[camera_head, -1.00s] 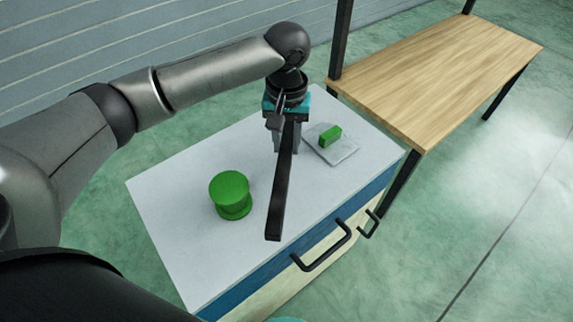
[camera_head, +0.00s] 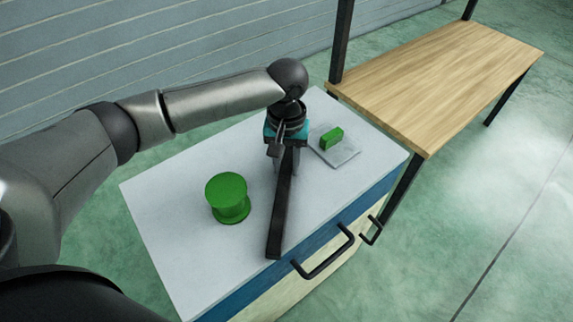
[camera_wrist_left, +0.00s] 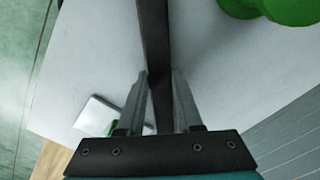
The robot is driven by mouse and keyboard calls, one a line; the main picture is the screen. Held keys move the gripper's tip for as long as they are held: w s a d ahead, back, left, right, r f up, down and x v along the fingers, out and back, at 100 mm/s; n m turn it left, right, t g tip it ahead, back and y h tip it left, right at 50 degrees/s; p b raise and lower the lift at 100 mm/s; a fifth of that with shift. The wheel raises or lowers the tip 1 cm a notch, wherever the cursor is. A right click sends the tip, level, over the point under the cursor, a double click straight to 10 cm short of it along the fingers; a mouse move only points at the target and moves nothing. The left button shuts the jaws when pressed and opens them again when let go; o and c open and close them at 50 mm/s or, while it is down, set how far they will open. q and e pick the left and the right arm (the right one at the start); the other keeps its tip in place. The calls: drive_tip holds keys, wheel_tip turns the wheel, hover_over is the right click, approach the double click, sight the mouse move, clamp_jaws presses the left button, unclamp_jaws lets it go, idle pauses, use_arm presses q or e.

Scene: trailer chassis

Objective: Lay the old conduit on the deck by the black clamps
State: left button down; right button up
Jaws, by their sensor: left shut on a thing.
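The old conduit (camera_head: 281,215) is a long, straight, dark bar. My left gripper (camera_head: 286,165) is shut on it near its far end, over the white top of a cabinet. The bar's near end points toward the cabinet's front edge. I cannot tell whether the bar touches the top. In the left wrist view the conduit (camera_wrist_left: 155,35) runs up from between the fingers (camera_wrist_left: 160,80) and out of the picture. I see no black clamps and no trailer deck in these views. My right gripper is not in view.
The white cabinet top (camera_head: 165,200) holds a green spool (camera_head: 227,197) left of the conduit. A grey plate (camera_head: 343,155) with a green block (camera_head: 331,138) lies to the right. Black handles (camera_head: 325,255) stick out in front. A wooden bench (camera_head: 440,80) stands behind right.

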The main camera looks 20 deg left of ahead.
use_arm(q)
drive_tip(key=c, duration=0.6)
unclamp_jaws()
drive_tip(key=shift+f, duration=0.1)
